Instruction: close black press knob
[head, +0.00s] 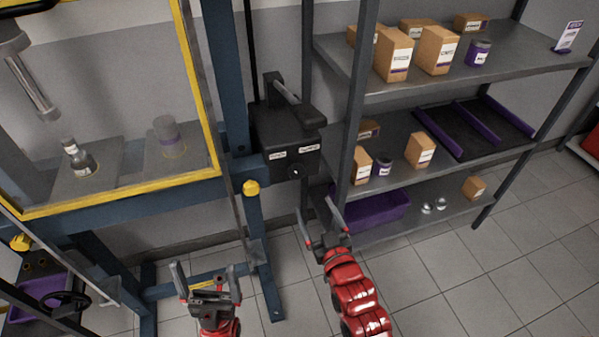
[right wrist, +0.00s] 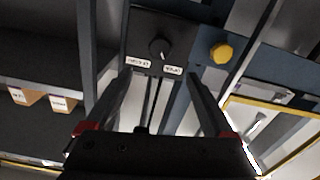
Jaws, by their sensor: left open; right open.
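The black press knob (head: 296,172) is a small round knob with a pale mark, low on the front of a black box (head: 283,134) on the blue press frame. Two white labels sit above it. In the right wrist view the knob (right wrist: 158,47) shows beyond my fingertips, apart from them. My right gripper (head: 317,212) is open and empty, below and slightly right of the knob in the head view; it also shows in the right wrist view (right wrist: 157,78). My left gripper (head: 206,268) is open and empty, lower left, near the press leg.
A yellow knob (head: 251,188) sits on the blue frame left of the box. A yellow-edged press guard (head: 110,194) stands at left, with a bottle (head: 77,158) behind it. A grey shelf (head: 480,70) with several cardboard boxes and a purple bin (head: 372,212) stands at right. Floor is clear at lower right.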

